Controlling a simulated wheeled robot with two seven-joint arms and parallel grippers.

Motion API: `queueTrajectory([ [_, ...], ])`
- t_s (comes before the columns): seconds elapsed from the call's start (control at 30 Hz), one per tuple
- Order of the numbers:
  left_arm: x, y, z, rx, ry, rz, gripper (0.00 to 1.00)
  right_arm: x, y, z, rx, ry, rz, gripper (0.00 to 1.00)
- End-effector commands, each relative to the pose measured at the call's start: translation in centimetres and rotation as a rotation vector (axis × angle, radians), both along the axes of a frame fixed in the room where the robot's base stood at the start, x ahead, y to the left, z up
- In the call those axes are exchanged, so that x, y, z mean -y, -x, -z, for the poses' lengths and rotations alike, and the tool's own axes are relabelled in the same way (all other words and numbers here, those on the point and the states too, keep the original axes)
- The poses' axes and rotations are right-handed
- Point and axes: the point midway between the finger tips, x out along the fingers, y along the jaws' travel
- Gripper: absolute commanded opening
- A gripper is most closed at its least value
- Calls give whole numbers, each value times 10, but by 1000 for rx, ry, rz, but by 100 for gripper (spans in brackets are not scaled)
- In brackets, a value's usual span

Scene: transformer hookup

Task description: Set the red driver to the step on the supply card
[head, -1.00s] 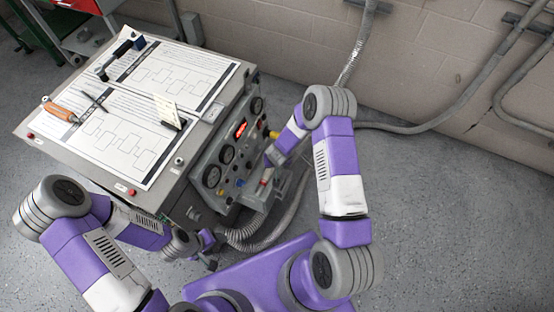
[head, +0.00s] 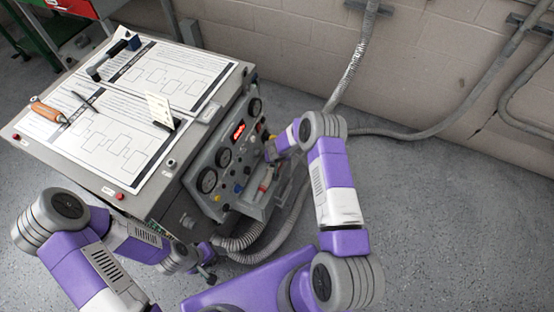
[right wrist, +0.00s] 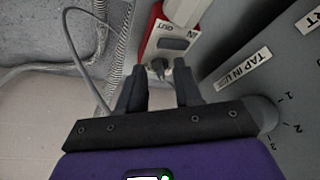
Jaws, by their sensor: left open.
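The supply card (head: 158,106) stands upright in a dark holder on the bench top in the head view; I cannot read it. A red device with a white face marked IN and OUT (right wrist: 165,42) shows in the right wrist view, beyond my fingers; I take it as the red driver. My left gripper (head: 208,274) is open, low beside the bench front.
The panel (head: 232,160) carries gauges, a red display and knobs. A TAP IN USE label (right wrist: 245,68) and a numbered dial (right wrist: 262,112) are at the right. Paper sheets, an orange-handled tool (head: 48,110) and a black-handled object lie on top. Hoses run beside the bench.

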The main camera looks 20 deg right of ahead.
Motion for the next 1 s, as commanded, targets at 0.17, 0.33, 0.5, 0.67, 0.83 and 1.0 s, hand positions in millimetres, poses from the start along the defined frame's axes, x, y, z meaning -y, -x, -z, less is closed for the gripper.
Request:
queueTrajectory([
  [0.17,0,0,0,0,0,0,61,0,0,0,0,0,0,34],
  [0.33,0,0,0,0,0,0,61,0,0,-1,0,0,0,11],
  [0.5,0,0,0,0,0,0,61,0,0,-1,0,0,0,0],
  [0.67,0,0,-1,0,0,0,61,0,0,-1,0,0,3,0],
  [0.83,0,0,-5,0,0,0,61,-1,0,-2,1,1,39,0],
  [1.0,0,0,-13,0,0,0,61,-3,-1,-2,2,4,129,0],
])
